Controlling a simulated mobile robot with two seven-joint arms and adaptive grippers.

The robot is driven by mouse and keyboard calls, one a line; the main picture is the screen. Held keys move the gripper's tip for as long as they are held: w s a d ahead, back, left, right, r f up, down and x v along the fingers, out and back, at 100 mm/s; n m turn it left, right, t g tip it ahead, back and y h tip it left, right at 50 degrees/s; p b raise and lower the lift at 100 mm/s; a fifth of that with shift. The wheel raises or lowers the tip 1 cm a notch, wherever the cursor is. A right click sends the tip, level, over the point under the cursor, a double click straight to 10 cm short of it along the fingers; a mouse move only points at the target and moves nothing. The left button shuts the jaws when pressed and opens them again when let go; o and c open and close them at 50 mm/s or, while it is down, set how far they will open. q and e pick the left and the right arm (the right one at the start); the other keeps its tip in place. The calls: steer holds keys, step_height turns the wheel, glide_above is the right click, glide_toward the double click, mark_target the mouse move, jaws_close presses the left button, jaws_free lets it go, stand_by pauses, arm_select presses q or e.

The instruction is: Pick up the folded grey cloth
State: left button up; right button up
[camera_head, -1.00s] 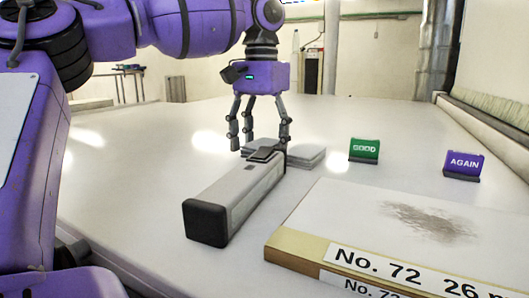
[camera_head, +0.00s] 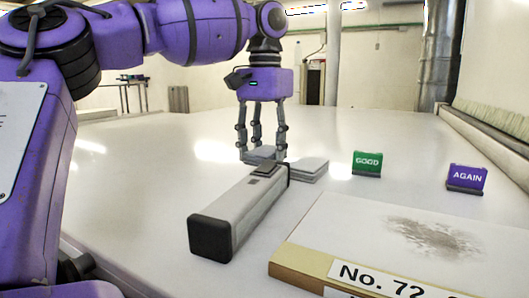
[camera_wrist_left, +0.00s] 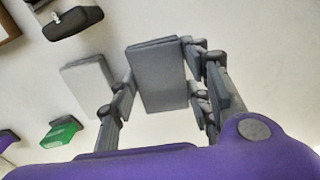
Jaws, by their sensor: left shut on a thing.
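The folded grey cloth (camera_wrist_left: 160,78) is a layered grey rectangle between the fingers of my left gripper in the left wrist view. In the head view the cloth (camera_head: 261,154) shows at the fingertips, behind the long grey device, which hides part of it. My left gripper (camera_head: 262,152) points down and is shut on the cloth; its fingers (camera_wrist_left: 158,92) flank it on both sides in the wrist view. I cannot tell whether the cloth is clear of the table. My right gripper is not in view.
A lighter grey flat piece (camera_head: 309,170) lies right beside the cloth. The long grey device (camera_head: 243,208) with a black end lies in front. A green GOOD block (camera_head: 367,163), a purple AGAIN block (camera_head: 467,178) and a stained board (camera_head: 400,235) are right. The table behind is clear.

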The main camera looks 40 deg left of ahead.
arm_select(q)
steer(key=s+d+r+p, duration=0.6)
steer(key=s+d+r, duration=0.2)
steer(key=s+r, duration=0.3)
steer(key=shift+s+r, duration=0.3)
steer(key=shift+r, duration=0.05)
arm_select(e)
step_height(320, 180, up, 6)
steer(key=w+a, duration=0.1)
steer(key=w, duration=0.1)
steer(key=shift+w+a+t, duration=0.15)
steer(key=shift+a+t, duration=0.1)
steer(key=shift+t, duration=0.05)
